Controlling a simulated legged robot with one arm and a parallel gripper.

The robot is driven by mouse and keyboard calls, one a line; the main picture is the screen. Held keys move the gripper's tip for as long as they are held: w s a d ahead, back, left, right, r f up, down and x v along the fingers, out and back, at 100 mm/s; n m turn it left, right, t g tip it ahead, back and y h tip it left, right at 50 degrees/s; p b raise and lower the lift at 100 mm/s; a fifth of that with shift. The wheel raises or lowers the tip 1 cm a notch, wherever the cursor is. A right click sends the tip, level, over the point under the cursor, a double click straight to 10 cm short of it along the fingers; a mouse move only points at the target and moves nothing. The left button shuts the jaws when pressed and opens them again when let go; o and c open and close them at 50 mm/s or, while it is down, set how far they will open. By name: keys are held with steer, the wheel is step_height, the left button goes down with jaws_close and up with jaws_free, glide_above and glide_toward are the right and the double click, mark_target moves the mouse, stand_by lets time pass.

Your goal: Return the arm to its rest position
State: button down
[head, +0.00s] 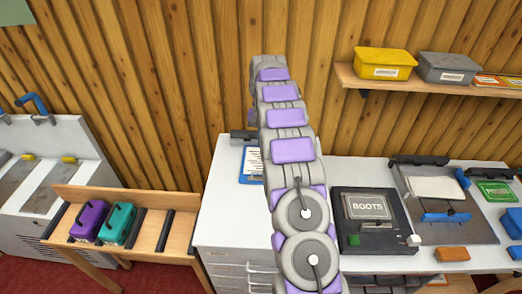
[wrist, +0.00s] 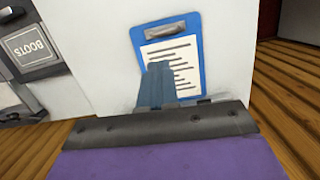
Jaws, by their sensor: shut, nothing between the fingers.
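My arm (head: 291,150) rises in the middle of the head view, bent up and out over the white bench. Its grey and purple links block part of the bench and the wall. In the wrist view my gripper (wrist: 160,68) is shut, its blue-grey fingers together with nothing between them. The fingers overlap the lower part of a blue clipboard (wrist: 195,47) with a printed sheet. I cannot tell whether they touch it. In the head view the gripper is not clearly seen, and the clipboard (head: 243,178) shows partly behind the arm.
A dark BOOTS device (head: 372,220) stands right of my arm. A tool board (head: 472,230) lies farther right. A shelf (head: 430,87) holds a yellow box (head: 386,62) and a grey box (head: 447,67). A wooden rack (head: 180,195) at left holds purple and teal cases. Bare bench (head: 222,215) shows left of the arm.

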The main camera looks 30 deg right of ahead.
steer(key=r, duration=0.4)
steer(key=shift+w+d+r, duration=0.3)
steer(key=shift+w+d, duration=0.05)
steer(key=s+a+r+n+b, duration=0.2)
steer(key=s+a+r, duration=0.2)
steer(key=s+a, duration=0.5)
steer(key=s+a+r+n+b, duration=0.15)
steer(key=s+a+r, duration=0.25)
steer(key=s+a, duration=0.45)
steer(key=s+a+f+n+b, duration=0.1)
steer(key=s+a+f, duration=0.3)
steer(key=s, duration=1)
steer(key=s+a+f+n+h+b, duration=0.1)
steer(key=s+a+f+n, duration=0.2)
steer(key=s, duration=1)
steer(key=shift+s+a+f+b, duration=0.3)
steer(key=shift+s+a+f, duration=0.05)
steer(key=shift+a+f, duration=0.3)
